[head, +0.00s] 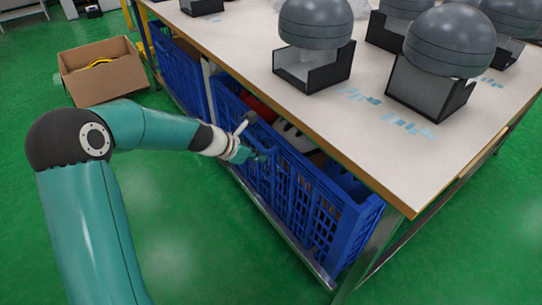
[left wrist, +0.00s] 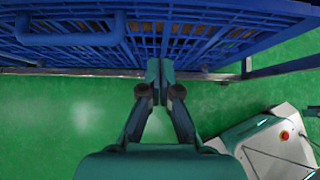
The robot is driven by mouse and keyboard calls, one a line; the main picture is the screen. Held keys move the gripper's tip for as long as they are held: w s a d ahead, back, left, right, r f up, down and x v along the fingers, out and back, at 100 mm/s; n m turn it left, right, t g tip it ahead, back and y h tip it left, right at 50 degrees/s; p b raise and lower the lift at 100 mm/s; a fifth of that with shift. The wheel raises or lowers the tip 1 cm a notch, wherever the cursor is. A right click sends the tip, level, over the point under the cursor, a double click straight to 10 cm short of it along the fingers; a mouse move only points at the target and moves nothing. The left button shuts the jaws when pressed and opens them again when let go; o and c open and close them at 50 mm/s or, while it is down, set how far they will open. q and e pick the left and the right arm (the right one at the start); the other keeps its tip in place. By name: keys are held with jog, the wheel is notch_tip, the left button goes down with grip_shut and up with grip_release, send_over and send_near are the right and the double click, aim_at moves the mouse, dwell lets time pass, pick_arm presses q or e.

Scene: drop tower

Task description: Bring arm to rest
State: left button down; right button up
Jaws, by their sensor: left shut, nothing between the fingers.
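My left arm comes in from the left in the head view, and its gripper (head: 254,154) is beside the long side of a blue crate (head: 330,215) under the table. In the left wrist view the left gripper (left wrist: 158,68) has its fingertips together with nothing between them. Its tips lie close to the crate's lower edge (left wrist: 200,50) in that picture. I cannot tell whether they touch the crate. My right gripper shows in neither view.
A table (head: 430,165) carries several grey domes in black holders (head: 317,65). A second blue crate (head: 180,75) stands farther back under it. An open cardboard box (head: 105,82) sits on the green floor (head: 195,215), which is clear beside the table.

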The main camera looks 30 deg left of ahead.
pick_arm(q)
jog(key=s+d+f+m+g+h, duration=0.2)
jog(key=s+d+f+m+g, duration=0.5)
jog(key=s+d+f, duration=0.9)
jog(key=s+d+f+m+g+y, duration=0.1)
jog(key=s+d+f+m, duration=0.1)
jog(key=s+f+m, duration=0.55)
jog(key=s+d+f+m+g+y, duration=0.15)
jog(key=s+m, duration=0.35)
jog(key=m, duration=0.5)
notch_tip(320, 180, up, 30)
jog(key=w+m+t+p, duration=0.1)
jog(key=m+p, duration=0.3)
jog(key=p, duration=2.6)
jog(key=shift+w+d+t+h, duration=0.35)
jog(key=shift+t, duration=0.1)
